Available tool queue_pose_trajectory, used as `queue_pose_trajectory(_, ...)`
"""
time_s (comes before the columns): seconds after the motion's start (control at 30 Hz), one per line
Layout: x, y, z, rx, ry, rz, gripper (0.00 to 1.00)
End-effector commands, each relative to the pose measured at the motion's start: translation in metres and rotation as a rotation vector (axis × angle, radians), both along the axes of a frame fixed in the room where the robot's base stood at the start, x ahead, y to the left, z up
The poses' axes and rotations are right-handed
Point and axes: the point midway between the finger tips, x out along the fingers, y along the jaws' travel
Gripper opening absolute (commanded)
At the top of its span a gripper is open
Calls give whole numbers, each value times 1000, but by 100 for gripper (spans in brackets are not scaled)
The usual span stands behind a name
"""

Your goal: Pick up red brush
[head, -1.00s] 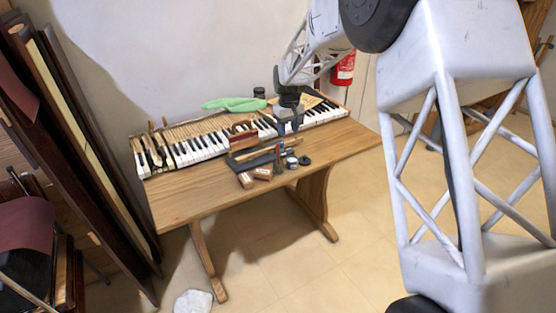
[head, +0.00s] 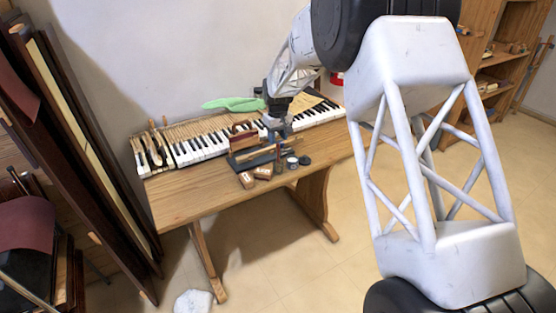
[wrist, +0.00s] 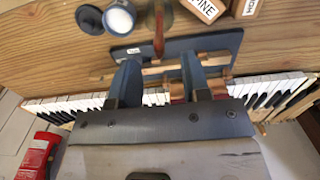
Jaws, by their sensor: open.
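A dark red, block-like thing (head: 242,140), which looks like the red brush, is on the table among the tools in front of the piano keys. In the wrist view a reddish part (wrist: 178,92) shows between and behind my fingers, partly hidden. A slim red-brown handle (wrist: 158,30) stands by the white-lidded jar; I cannot tell which of the two is the brush. My gripper (wrist: 160,65) is open and empty above the dark tray (wrist: 205,45), its fingers pointing down. In the head view my gripper (head: 277,125) is just right of the red block.
The table's left front (head: 190,200) is clear.

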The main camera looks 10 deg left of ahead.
Motion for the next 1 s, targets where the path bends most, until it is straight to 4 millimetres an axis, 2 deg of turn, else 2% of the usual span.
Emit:
queue_pose_trajectory(0.1, 0, 0, -7, 1, -1, 0, 43)
queue_pose_trajectory(0.57, 0, 0, -13, -1, 1, 0, 43)
queue_pose_trajectory(1.0, -1, -1, -56, 0, 0, 0, 43)
